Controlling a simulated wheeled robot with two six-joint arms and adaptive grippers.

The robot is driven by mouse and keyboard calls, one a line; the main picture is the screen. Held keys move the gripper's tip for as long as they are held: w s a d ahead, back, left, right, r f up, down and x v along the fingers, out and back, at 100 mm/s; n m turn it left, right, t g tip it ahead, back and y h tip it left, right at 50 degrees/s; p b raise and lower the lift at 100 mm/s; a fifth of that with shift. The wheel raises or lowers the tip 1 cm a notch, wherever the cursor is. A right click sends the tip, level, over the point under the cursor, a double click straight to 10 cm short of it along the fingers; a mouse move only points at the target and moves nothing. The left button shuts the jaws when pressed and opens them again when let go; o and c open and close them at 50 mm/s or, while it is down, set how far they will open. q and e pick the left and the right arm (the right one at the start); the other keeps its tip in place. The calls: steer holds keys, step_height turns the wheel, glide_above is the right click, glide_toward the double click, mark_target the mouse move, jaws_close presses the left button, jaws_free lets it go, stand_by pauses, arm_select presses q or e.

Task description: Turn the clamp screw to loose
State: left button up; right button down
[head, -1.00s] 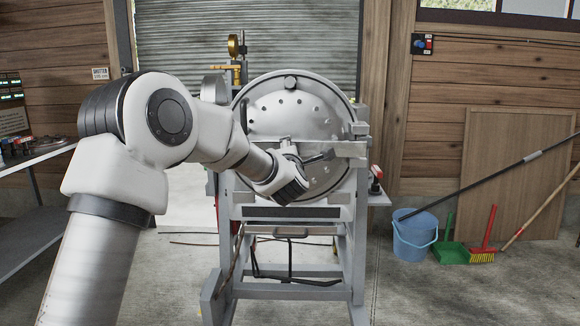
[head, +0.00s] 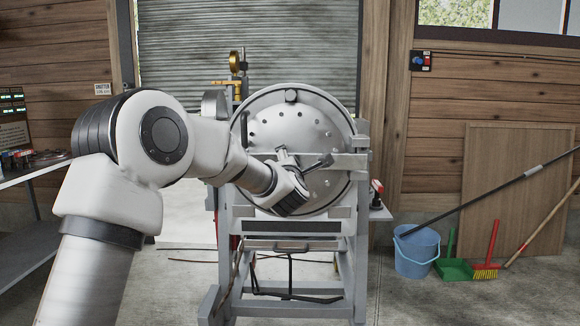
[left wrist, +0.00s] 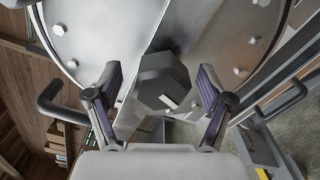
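The round metal door (head: 300,110) of the machine faces me, with a level bar (head: 342,161) across it. The clamp screw appears as a dark six-sided hub (left wrist: 163,80) in the left wrist view. My left gripper (left wrist: 158,84) is open, with one finger on each side of the hub. I cannot tell whether either finger touches it. Dark-gripped handles stand outside the fingers, at the left (left wrist: 62,103) and at the right (left wrist: 278,105). In the head view my left wrist hides the gripper's fingertips and part of the bar. My right gripper is not in view.
The machine stands on a grey frame (head: 285,311). A metal shelf (head: 35,170) is at the far left. A blue bucket (head: 416,253), a green dustpan (head: 453,269) and a red brush (head: 488,265) stand at the right. The floor between machine and bucket is clear.

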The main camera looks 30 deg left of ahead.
arm_select(q)
steer(key=v, duration=1.2)
steer(key=shift+s, duration=0.1)
